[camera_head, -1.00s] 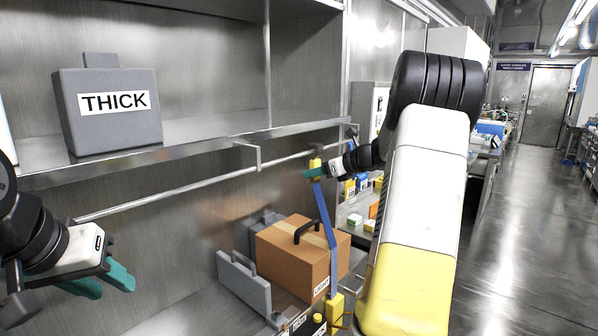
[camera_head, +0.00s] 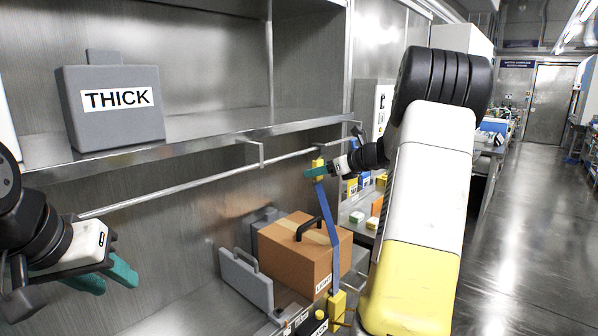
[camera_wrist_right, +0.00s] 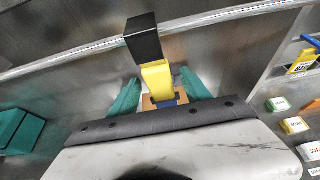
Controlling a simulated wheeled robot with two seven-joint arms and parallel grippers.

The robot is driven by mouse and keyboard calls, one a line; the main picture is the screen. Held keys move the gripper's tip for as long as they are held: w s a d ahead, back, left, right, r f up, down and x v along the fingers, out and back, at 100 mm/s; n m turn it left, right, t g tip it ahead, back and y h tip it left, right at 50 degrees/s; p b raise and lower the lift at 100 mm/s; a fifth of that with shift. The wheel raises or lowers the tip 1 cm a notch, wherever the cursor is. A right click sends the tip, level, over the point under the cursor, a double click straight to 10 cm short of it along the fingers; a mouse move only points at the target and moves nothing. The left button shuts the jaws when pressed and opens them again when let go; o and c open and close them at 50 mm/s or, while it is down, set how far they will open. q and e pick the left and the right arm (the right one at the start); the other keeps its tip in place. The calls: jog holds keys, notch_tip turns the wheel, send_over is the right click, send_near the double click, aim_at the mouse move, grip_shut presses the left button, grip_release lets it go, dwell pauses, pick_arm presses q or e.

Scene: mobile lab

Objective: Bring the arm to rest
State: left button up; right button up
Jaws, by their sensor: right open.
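My right arm reaches in from the right in the head view. Its gripper (camera_head: 314,173) is beside the yellow upper end (camera_head: 318,166) of a blue strap (camera_head: 328,225) at the rail. In the right wrist view, the teal fingers (camera_wrist_right: 160,98) stand apart on either side of a yellow piece (camera_wrist_right: 157,80) with a black block (camera_wrist_right: 142,40) beyond it; I cannot tell whether they touch it. My left gripper (camera_head: 105,278) is at the lower left in the head view, its two teal fingers apart and empty.
A metal rail (camera_head: 200,182) runs under a shelf (camera_head: 200,128) that carries a grey THICK case (camera_head: 112,120). Below stand a brown case (camera_head: 297,258), a grey panel (camera_head: 246,280) and a yellow block (camera_head: 337,304). Small boxes (camera_head: 366,182) lie beyond. The aisle floor (camera_head: 530,230) at right is clear.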

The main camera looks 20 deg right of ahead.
jog(key=v, duration=0.7)
jog(key=s+a+r+n+g, duration=0.1)
jog(key=s+a+n+g, duration=0.2)
jog(key=s+a+n, duration=0.5)
jog(key=s+a+n+g, duration=0.2)
jog(key=s+a+n, duration=0.35)
jog(key=a, duration=0.45)
jog(key=s+a+f+n+h, duration=0.2)
jog(key=s+n, duration=0.6)
jog(key=s+a+f+n+h, duration=0.2)
jog(key=s+n, duration=0.7)
jog(key=shift+a+f, duration=0.3)
jog(key=shift+a, duration=0.1)
